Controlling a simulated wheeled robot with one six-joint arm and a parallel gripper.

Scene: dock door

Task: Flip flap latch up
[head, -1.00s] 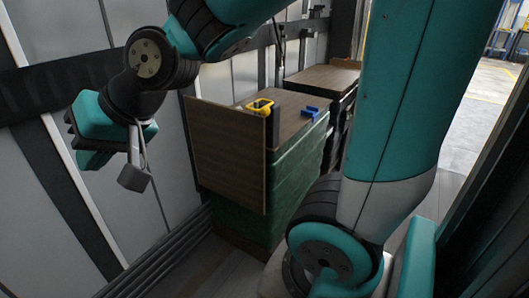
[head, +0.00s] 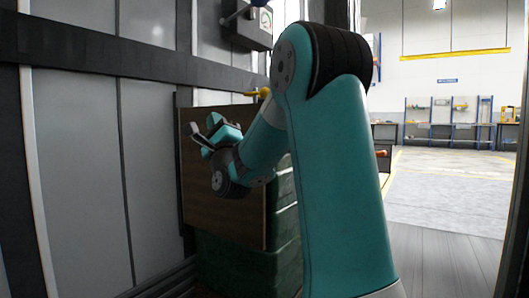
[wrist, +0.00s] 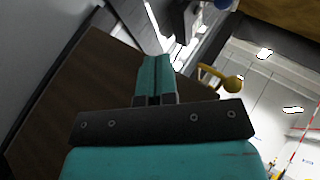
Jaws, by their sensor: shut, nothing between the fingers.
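A yellow piece (head: 259,93) with a rounded end shows above the top edge of a brown wooden panel (head: 228,208) in the head view. I cannot tell for certain whether it is the flap latch. In the wrist view a yellow piece with a ball-like end (wrist: 233,84) stands to the right of my fingertips, apart from them. My gripper (wrist: 154,68) is shut and empty, its two teal fingers together. In the head view my gripper (head: 207,133) is in front of the panel's upper part, below and left of the yellow piece.
A dark box with a gauge (head: 248,24) is on the wall above. Green crates (head: 235,266) stand under the panel. The ribbed grey wall (head: 75,190) is at left. Open floor (head: 440,195) lies to the right through the doorway.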

